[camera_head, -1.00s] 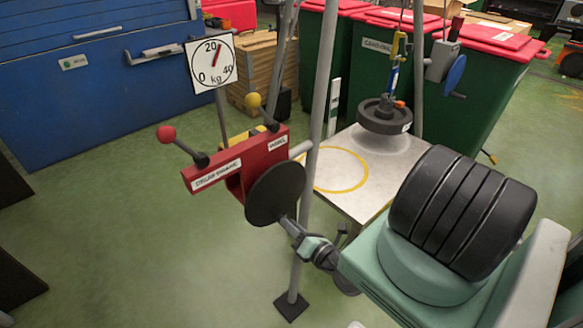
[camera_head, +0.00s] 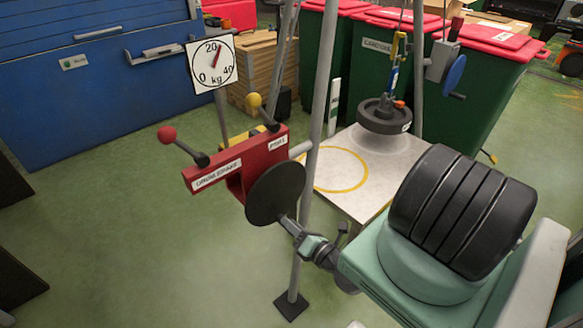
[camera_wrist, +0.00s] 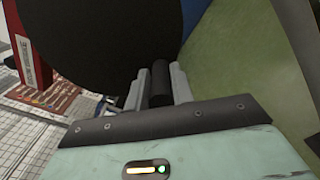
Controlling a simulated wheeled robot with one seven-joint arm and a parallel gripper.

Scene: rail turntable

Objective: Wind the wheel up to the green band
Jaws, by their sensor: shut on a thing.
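A dark wheel (camera_head: 384,117) hangs from a hook over a pale table. A red winch housing (camera_head: 238,165) has a large black disc (camera_head: 275,194) on its near side; the disc also fills the top of the wrist view (camera_wrist: 95,45). My gripper (camera_head: 290,226) is at the disc's lower edge. In the wrist view my gripper (camera_wrist: 158,85) is shut on a dark crank handle (camera_wrist: 160,82) between its grey fingers. Two levers, one with a red knob (camera_head: 167,134) and one with a yellow knob (camera_head: 254,100), stick out of the housing. I cannot make out a green band.
A kg dial (camera_head: 211,64) stands behind the winch, its needle near 20. The table (camera_head: 370,195) bears a yellow ring. A grey pole (camera_head: 312,150) stands close beside the disc. A blue crank wheel (camera_head: 456,76) is at upper right. Green bins and a blue cabinet stand behind.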

